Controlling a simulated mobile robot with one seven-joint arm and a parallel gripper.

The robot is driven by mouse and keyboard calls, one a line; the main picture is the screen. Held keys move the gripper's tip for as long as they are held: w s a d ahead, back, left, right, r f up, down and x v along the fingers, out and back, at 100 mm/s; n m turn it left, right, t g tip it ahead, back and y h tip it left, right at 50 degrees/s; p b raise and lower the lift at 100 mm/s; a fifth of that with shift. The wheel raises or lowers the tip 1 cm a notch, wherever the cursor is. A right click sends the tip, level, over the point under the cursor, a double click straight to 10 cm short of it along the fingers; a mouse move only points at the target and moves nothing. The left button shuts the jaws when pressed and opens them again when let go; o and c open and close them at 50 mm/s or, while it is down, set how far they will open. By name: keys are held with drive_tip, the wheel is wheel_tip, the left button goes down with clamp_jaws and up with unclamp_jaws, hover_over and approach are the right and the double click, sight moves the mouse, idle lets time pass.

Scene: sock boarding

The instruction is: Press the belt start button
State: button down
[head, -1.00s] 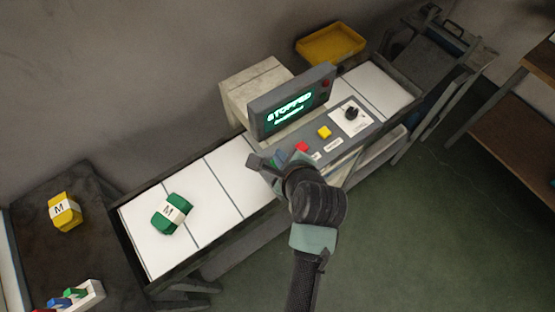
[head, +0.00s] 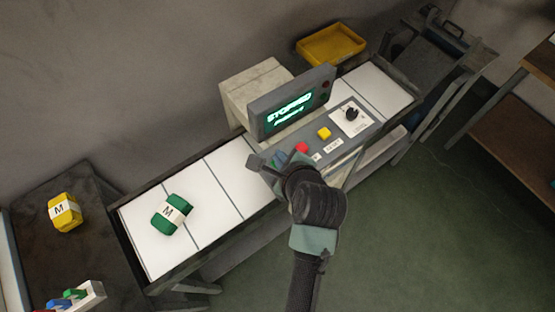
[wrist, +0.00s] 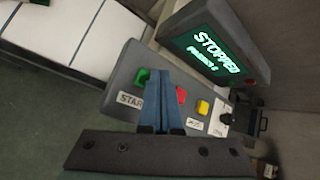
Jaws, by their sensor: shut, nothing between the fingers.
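The control panel (head: 345,140) sits at the side of the belt (head: 222,180). In the wrist view a green button (wrist: 141,77) stands above a label reading "STAR…" (wrist: 130,99), partly covered by my fingers. My gripper (wrist: 158,74) is shut and empty, its blue fingers just right of the green button. I cannot tell whether they touch the panel. In the head view my gripper (head: 279,159) is over the panel's left end and hides the green button. The screen (head: 291,104) reads "STOPPED".
A red button (head: 301,148), a yellow button (head: 324,133) and a black knob (head: 352,114) lie along the panel. A green sock bundle marked M (head: 168,222) lies on the belt. A yellow bundle (head: 65,212) is on the left table. A yellow tray (head: 331,45) stands behind.

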drive_tip(key=shift+f, duration=0.1)
idle(0.7)
drive_tip(key=shift+f, duration=0.35)
